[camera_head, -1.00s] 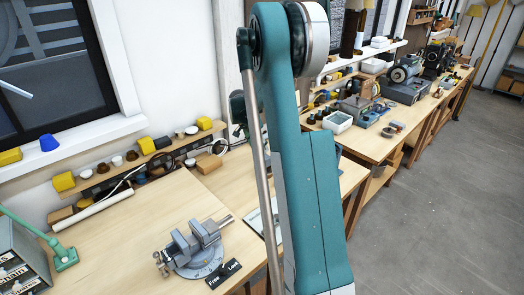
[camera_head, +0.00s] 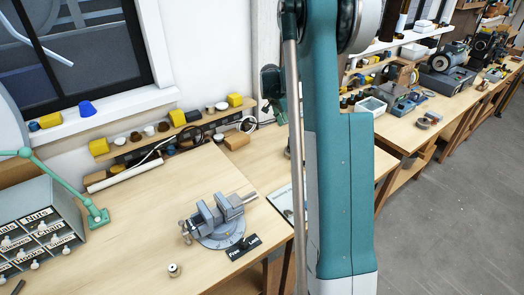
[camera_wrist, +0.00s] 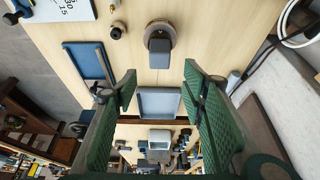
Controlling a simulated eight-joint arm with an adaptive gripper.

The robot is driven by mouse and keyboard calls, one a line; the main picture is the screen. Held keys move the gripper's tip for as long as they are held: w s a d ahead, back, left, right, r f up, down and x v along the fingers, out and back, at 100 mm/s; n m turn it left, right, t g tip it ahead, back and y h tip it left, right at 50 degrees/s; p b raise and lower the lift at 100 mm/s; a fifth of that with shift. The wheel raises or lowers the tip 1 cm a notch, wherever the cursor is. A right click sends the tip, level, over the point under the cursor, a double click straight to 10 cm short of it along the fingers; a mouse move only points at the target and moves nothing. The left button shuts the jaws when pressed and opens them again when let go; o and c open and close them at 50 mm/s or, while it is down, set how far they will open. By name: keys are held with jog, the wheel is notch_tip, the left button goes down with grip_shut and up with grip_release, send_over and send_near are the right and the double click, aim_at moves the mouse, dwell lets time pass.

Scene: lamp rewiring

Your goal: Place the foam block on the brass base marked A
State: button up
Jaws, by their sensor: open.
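My gripper (camera_wrist: 157,76) is open in the wrist view, with its two green ribbed fingers spread and nothing between them. Beyond the fingertips, a grey block (camera_wrist: 159,52) lies over a round, dull brown-grey disc (camera_wrist: 173,31) on the wooden bench. I cannot tell whether these are the foam block and a brass base, and no letter A is readable.
A blue tray (camera_wrist: 88,62) and a pale blue-grey tray (camera_wrist: 159,104) lie on the bench. A grey vise (camera_head: 217,222), a drawer cabinet (camera_head: 38,228) and a tan block (camera_head: 236,141) stand on the left bench.

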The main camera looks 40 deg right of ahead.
jog(key=s+a+r+n+t, duration=0.1)
jog(key=s+a+r+n, duration=0.25)
jog(key=a+r, duration=0.4)
jog(key=s+a+r+n+t+y, duration=0.15)
jog(key=s+a+r, duration=0.25)
jog(key=a, duration=0.7)
jog(key=s+a+r+n+t, duration=0.1)
jog(key=s+a+r+n, duration=0.25)
jog(key=a+r, duration=0.45)
jog(key=s+a+f+n+t+y, duration=0.1)
jog(key=s+a+n, duration=0.3)
jog(key=s+a, duration=0.8)
jog(key=s+a+f+n+t+y, duration=0.2)
jog(key=s+a+n, duration=0.3)
jog(key=s+a, duration=0.7)
jog(key=shift+s+a+f+t, duration=0.15)
jog(key=shift+a+f+t, duration=0.2)
jog(key=shift+a+f, duration=0.25)
